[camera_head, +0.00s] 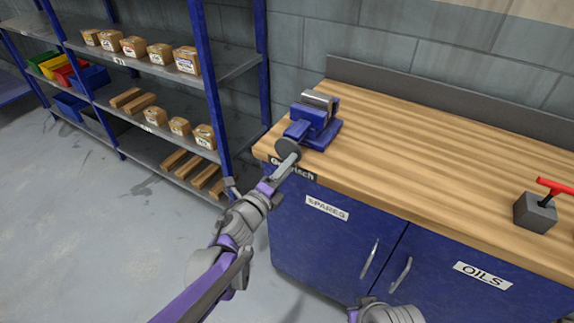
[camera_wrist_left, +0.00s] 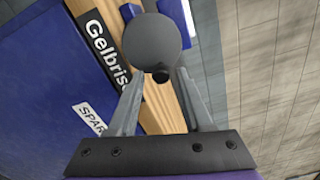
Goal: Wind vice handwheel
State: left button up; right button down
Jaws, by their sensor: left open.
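The blue vice (camera_head: 315,122) is mounted on the left end of the wooden workbench. Its round dark grey handwheel (camera_head: 288,149) faces out past the bench's front edge. In the left wrist view the handwheel (camera_wrist_left: 152,42) is a grey disc with a small dark knob (camera_wrist_left: 160,75) at its lower rim. My left gripper (camera_head: 287,166) is at the handwheel in the head view. In the wrist view its two fingers (camera_wrist_left: 163,105) are apart, with the knob between and beyond their tips. I cannot tell whether they touch the wheel. My right gripper is not visible.
The bench top (camera_head: 420,135) is clear between the vice and a grey block with a red T-handle (camera_head: 537,211). Blue cabinet doors (camera_head: 325,240) with handles are below. A blue shelving rack (camera_head: 205,75) with boxes stands at the left. Part of my other arm shows at the bottom.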

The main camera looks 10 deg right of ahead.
pick_arm(q)
jog(key=m+p, duration=0.2)
jog(key=m, duration=0.7)
jog(key=shift+r+m+p, duration=0.1)
jog(key=shift+m+p, duration=0.2)
grip_shut()
jog(key=shift+w+a+r+n, duration=0.1)
jog(key=shift+r+n, duration=0.15)
jog(key=shift+n, duration=0.6)
jog(key=shift+a+r+n, duration=0.1)
jog(key=shift+r+n, duration=0.1)
jog(key=shift+n, duration=0.65)
